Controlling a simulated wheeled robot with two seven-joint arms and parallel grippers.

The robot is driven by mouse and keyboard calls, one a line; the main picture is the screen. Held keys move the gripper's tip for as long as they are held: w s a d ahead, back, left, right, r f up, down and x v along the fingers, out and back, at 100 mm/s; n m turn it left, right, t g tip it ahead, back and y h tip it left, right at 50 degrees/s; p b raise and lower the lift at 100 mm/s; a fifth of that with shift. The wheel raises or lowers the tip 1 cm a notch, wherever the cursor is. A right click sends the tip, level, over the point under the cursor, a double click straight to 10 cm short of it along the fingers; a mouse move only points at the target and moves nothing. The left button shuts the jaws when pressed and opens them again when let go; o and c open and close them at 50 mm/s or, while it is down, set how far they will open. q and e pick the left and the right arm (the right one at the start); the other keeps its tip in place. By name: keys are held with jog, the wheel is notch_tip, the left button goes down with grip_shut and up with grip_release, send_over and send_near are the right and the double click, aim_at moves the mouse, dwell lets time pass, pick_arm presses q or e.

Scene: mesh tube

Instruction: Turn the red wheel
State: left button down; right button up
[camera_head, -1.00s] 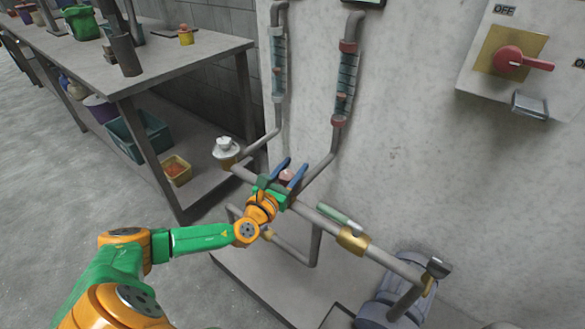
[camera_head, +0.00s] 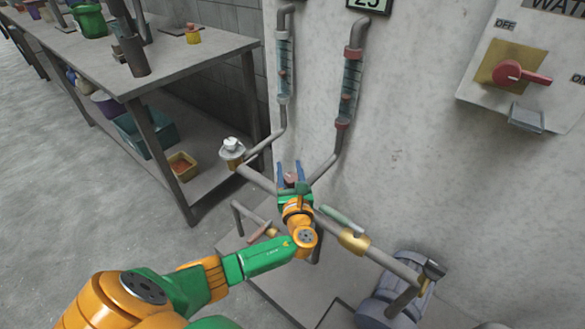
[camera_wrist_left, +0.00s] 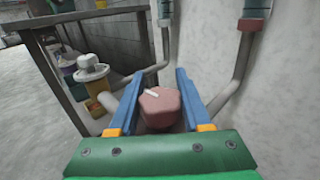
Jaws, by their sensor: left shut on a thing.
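The red wheel (camera_wrist_left: 159,107) is a faded red, many-sided knob with a pale mark on its top, in the middle of the left wrist view. In the head view a small part of it (camera_head: 291,178) shows among the pipes. My left gripper (camera_head: 291,168) has its blue fingers on either side of the wheel. In the left wrist view the fingers (camera_wrist_left: 156,80) flank the wheel, shut on its sides. The green gripper body hides the wheel's lower side. My right gripper is in neither view.
Grey pipes run around the wheel, with a brass fitting (camera_head: 354,240) to the right and a pump (camera_head: 390,291) lower right. A white-capped valve (camera_head: 231,149) stands left. The wall has two gauge tubes and a red switch (camera_head: 508,72). A workbench (camera_head: 180,62) stands left.

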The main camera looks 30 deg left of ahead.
pick_arm(q)
jog(key=n+g+y, duration=0.1)
jog(key=n+g+y+b, duration=0.2)
jog(key=shift+s+a+f+g, duration=0.2)
jog(key=shift+s+g, duration=0.1)
jog(key=shift+g, duration=0.1)
jog(key=shift+s+a+r+n+g+y+b, duration=0.1)
jog(key=shift+s+n+g+y+b, duration=0.05)
jog(key=shift+n+g+y+b, duration=0.4)
jog(key=shift+s+a+n+g+y+b, duration=0.2)
jog(key=shift+n+g, duration=0.25)
jog(key=shift+g, duration=0.3)
jog(key=shift+w+d+r, duration=0.1)
jog(key=shift+d, duration=0.05)
jog(key=shift+c, duration=1.8)
grip_release()
jog(key=v, duration=0.7)
jog(key=shift+p, duration=0.35)
